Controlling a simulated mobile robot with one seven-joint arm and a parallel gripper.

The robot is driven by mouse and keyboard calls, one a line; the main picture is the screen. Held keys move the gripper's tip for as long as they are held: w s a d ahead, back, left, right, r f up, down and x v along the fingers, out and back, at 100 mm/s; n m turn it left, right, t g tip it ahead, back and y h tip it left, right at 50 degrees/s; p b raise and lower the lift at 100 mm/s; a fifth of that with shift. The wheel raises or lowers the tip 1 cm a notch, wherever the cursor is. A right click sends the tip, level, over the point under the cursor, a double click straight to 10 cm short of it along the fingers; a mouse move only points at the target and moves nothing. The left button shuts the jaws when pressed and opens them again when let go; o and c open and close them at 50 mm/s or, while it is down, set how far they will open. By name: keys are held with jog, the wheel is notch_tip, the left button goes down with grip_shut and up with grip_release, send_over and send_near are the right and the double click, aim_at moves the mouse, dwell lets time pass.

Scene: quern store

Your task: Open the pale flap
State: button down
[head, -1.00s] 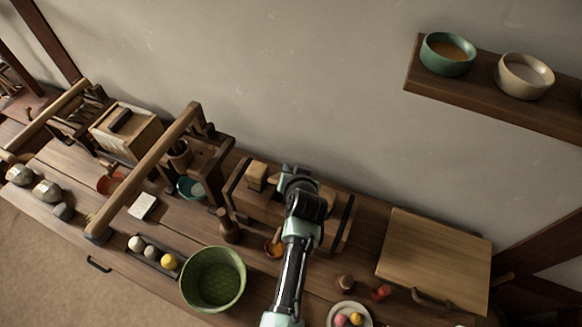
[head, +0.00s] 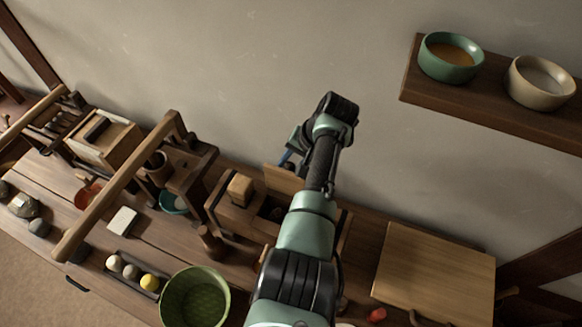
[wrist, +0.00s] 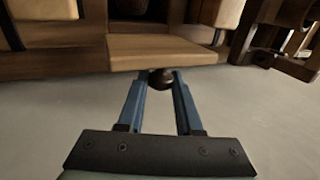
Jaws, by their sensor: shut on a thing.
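The pale flap (head: 284,180) stands raised at the back of a dark wooden box (head: 232,222), partly hidden by my arm in the head view. In the wrist view the flap (wrist: 165,50) is a pale board with a dark round knob (wrist: 161,80) at its near edge. My gripper (wrist: 157,77) has its blue fingers on either side of this knob and is shut on it. In the head view my gripper (head: 288,158) shows only as a bit of blue behind the flap. An opening in the box shows in front of the flap.
A pale wooden block (head: 240,188) sits on the box, left of the flap. A green basket (head: 195,297) stands front left, and a wooden frame with a long bar (head: 118,190) beyond it. A pale board with a handle (head: 435,272) lies at right. A wall shelf (head: 490,100) holds two bowls.

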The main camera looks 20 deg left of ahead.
jog(key=shift+w+f+g+b, duration=0.1)
jog(key=shift+w+g+b, duration=0.15)
jog(key=shift+g+b, duration=0.05)
dwell(0.4)
jog(key=c, duration=0.6)
grip_release()
jog(key=v, duration=1.3)
jog(key=shift+b, duration=0.3)
jog(key=shift+s+f, duration=0.1)
jog(key=shift+f, duration=0.1)
